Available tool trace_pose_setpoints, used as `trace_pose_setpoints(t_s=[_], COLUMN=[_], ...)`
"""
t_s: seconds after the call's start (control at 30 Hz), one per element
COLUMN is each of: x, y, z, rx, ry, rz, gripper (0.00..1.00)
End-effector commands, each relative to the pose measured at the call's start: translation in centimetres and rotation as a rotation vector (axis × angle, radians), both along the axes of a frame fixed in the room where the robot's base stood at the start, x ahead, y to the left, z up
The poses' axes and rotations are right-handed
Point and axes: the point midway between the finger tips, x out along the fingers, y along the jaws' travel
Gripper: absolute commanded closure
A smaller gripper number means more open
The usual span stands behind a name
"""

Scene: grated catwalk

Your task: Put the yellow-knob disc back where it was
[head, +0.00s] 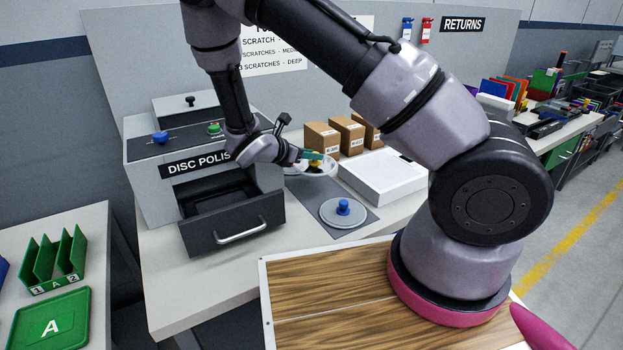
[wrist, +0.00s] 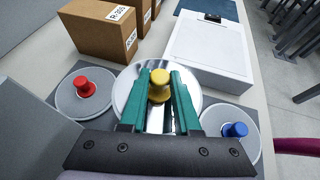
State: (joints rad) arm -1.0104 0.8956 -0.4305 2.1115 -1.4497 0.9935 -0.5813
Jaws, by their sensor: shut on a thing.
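The yellow-knob disc (wrist: 130,88) is a shiny silver disc with a yellow knob (wrist: 159,84). My gripper (wrist: 160,85) is shut on the yellow knob, with a teal finger on each side of it. In the head view the disc (head: 322,171) shows at my gripper (head: 311,158), partly hidden by it, over the far part of the dark mat. I cannot tell whether the disc is raised or touching the mat. The red-knob disc (wrist: 84,97) is to its left and the blue-knob disc (wrist: 234,130) to its right in the wrist view; the blue one also shows in the head view (head: 335,218).
The disc polisher (head: 155,185) stands at the left with its drawer (head: 232,226) pulled open. Cardboard boxes (head: 321,139) stand behind the mat (head: 362,217). A white flat box (head: 383,177) lies right of it. A green rack (head: 45,262) and green tray (head: 72,305) are at far left.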

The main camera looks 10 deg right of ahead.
Motion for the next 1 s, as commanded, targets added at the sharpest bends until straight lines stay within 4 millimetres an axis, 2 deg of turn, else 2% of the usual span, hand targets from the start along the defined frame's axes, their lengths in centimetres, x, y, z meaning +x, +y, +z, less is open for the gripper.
trace_pose_setpoints(t_s=[0.1,0.37,0.57,0.93,0.97,1.0], x=[0.0,0.0,0.0,0.0,0.0,0.0], y=[-0.1,0.0,0.0,0.0,0.0,0.0], z=[-2.2,-4.4,-7.3,-7.8,-7.8,-7.8], rx=[-0.004,-0.002,-0.002,0.0,0.0,0.0], ry=[0.003,0.001,0.001,0.001,0.0,0.0], rz=[0.0,0.0,0.0,0.0,0.0,0.0], gripper=[1.0,1.0,1.0,1.0,0.66,0.5])
